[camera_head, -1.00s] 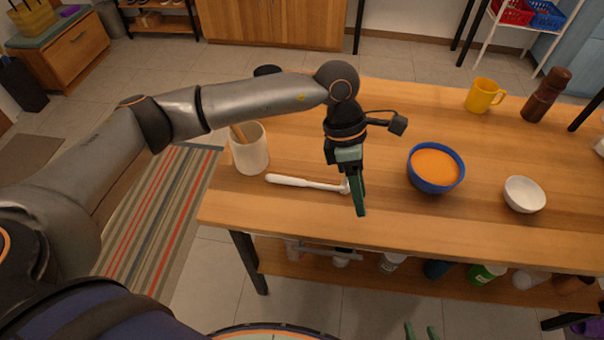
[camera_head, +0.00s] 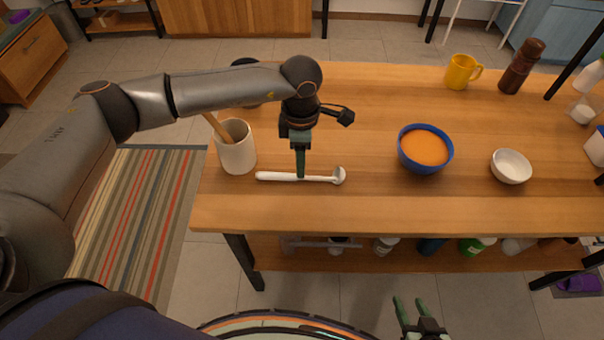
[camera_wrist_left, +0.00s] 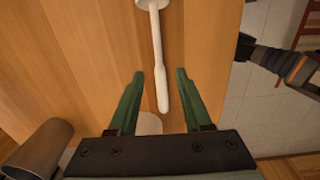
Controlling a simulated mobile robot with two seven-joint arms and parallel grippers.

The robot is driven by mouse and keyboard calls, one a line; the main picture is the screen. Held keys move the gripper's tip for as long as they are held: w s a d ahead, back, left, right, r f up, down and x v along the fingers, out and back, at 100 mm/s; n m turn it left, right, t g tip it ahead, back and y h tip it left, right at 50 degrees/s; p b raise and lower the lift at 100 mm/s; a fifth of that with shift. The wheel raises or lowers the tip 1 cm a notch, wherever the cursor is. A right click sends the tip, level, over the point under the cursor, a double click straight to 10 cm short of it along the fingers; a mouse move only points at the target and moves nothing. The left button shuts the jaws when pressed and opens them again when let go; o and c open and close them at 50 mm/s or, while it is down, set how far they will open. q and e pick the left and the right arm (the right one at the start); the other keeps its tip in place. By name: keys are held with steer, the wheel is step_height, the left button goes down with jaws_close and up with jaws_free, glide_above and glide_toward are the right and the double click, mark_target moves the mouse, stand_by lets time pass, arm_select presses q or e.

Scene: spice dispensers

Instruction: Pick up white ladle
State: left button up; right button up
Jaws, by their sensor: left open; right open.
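The white ladle (camera_head: 320,179) lies flat on the wooden table, its handle to the left and its small bowl to the right. In the left wrist view the ladle (camera_wrist_left: 158,50) runs lengthwise, with its handle end between the fingers in the picture. My left gripper (camera_head: 301,174) points down over the handle, open and empty; its green fingers also show in the left wrist view (camera_wrist_left: 158,92). I cannot tell its exact height above the table. My right gripper (camera_head: 406,308) is open and empty, in front of the table at the bottom of the head view.
A white cup with a wooden utensil (camera_head: 236,148) stands left of the ladle. A blue bowl of orange soup (camera_head: 425,150) and a small white bowl (camera_head: 511,167) stand to the right. A yellow mug (camera_head: 460,72) and a brown mill (camera_head: 522,66) are at the back.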

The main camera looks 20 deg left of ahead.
arm_select(q)
step_height(320, 180, down, 5)
steer(key=shift+w+d+f+p, duration=0.1)
steer(key=shift+f+p, duration=0.05)
steer(key=shift+p, duration=0.2)
jaws_close()
stand_by(0.5)
